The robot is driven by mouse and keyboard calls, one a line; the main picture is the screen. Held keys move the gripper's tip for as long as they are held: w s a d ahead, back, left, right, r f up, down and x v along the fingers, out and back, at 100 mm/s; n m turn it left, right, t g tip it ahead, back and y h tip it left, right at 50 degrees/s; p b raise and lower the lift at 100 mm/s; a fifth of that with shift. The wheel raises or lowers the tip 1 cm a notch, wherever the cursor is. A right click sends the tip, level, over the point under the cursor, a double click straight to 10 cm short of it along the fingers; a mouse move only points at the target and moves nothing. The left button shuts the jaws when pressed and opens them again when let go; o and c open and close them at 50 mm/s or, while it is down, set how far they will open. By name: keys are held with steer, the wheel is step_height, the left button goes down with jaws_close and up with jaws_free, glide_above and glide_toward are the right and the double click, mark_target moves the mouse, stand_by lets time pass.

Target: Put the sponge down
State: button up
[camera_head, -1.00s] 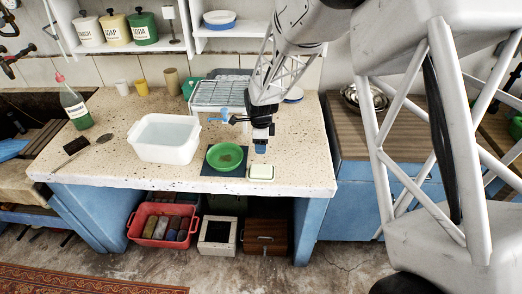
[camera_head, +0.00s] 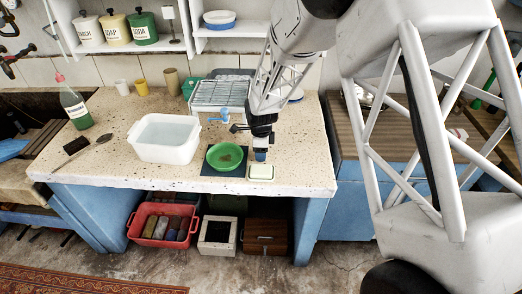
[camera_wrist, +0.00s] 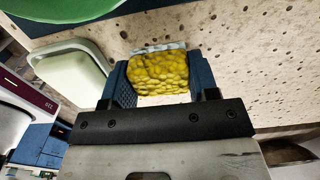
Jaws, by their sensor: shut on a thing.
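In the wrist view a yellow sponge (camera_wrist: 160,73) with a pale grey-blue edge sits between the blue fingers of my gripper (camera_wrist: 160,85), which is shut on it. In the head view my gripper (camera_head: 260,156) points down just behind the small cream soap dish (camera_head: 262,173), near the counter's front; the sponge is hardly visible there. The dish also shows in the wrist view (camera_wrist: 70,72), left of the sponge. I cannot tell the exact gap between sponge and counter.
A green plate (camera_head: 224,157) on a dark mat stands left of the dish. A white water basin (camera_head: 165,139) is further left, with a dish rack (camera_head: 222,92) behind. The speckled counter (camera_head: 300,165) is clear at right.

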steer(key=o, duration=0.9)
steer(key=shift+r, duration=0.15)
step_height(320, 180, up, 12)
stand_by(0.8)
